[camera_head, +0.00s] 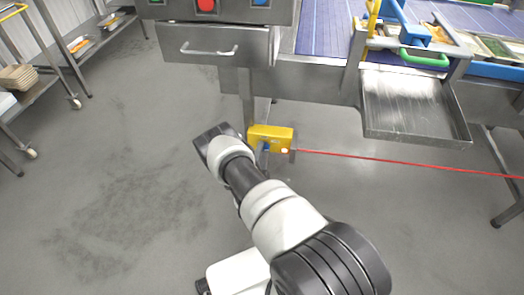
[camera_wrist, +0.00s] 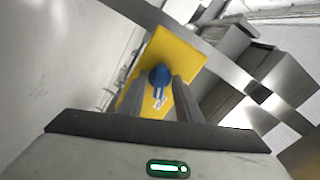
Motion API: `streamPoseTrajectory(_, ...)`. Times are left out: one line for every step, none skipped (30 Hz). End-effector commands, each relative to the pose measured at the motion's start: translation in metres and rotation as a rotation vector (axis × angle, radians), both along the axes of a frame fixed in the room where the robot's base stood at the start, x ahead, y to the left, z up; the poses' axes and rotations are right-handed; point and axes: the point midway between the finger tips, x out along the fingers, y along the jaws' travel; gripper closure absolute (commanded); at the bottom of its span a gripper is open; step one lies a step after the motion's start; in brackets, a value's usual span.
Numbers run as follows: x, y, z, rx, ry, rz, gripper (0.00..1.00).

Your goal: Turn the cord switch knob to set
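The cord switch is a yellow box (camera_head: 272,133) low by the leg of the steel machine in the head view. It also shows tilted in the wrist view (camera_wrist: 181,51). Its blue knob (camera_wrist: 160,75) faces my wrist camera, with a pale lever or mark below it. My gripper (camera_wrist: 160,82) is open, with one finger on each side of the knob. A gap shows between the fingers and the knob; whether they touch it at depth I cannot tell. In the head view my gripper (camera_head: 263,153) is right at the box, partly hidden by my wrist.
A red cord (camera_head: 400,160) runs right from the box. Above are a steel drawer (camera_head: 215,48) and a control panel with a red button (camera_head: 206,5). A steel tray (camera_head: 415,105) juts out at right. Wheeled shelves (camera_head: 50,75) stand at left. The floor at left is clear.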

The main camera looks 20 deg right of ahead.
Motion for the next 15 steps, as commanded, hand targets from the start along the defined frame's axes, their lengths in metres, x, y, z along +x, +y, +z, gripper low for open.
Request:
streamPoseTrajectory(-0.0001, 0.0, -0.0001, 0.0, 0.0, 0.0, 0.69)
streamPoseTrajectory(-0.0001, 0.0, -0.0001, 0.0, 0.0, 0.0, 0.69)
streamPoseTrajectory(-0.0001, 0.0, -0.0001, 0.0, 0.0, 0.0, 0.69)
streamPoseTrajectory(0.0, 0.0, -0.0001, 0.0, 0.0, 0.0, 0.7)
streamPoseTrajectory(0.0001, 0.0001, 0.0, 0.0, 0.0, 0.0, 0.76)
streamPoseTrajectory(0.0001, 0.0001, 0.0, 0.0, 0.0, 0.0, 0.82)
streamPoseTrajectory(0.0001, 0.0001, 0.0, 0.0, 0.0, 0.0, 0.87)
streamPoseTrajectory(0.0001, 0.0001, 0.0, 0.0, 0.0, 0.0, 0.92)
streamPoseTrajectory(0.0001, 0.0001, 0.0, 0.0, 0.0, 0.0, 0.99)
streamPoseTrajectory(0.0001, 0.0001, 0.0, 0.0, 0.0, 0.0, 1.0)
streamPoseTrajectory(0.0001, 0.0001, 0.0, 0.0, 0.0, 0.0, 1.0)
streamPoseTrajectory(0.0001, 0.0001, 0.0, 0.0, 0.0, 0.0, 1.0)
streamPoseTrajectory(0.0002, 0.0001, 0.0001, -0.001, 0.001, 0.0, 1.0)
streamPoseTrajectory(0.0002, 0.0001, 0.0001, -0.002, 0.001, 0.0, 1.0)
streamPoseTrajectory(0.0002, 0.0001, 0.0, -0.003, 0.002, 0.0, 1.0)
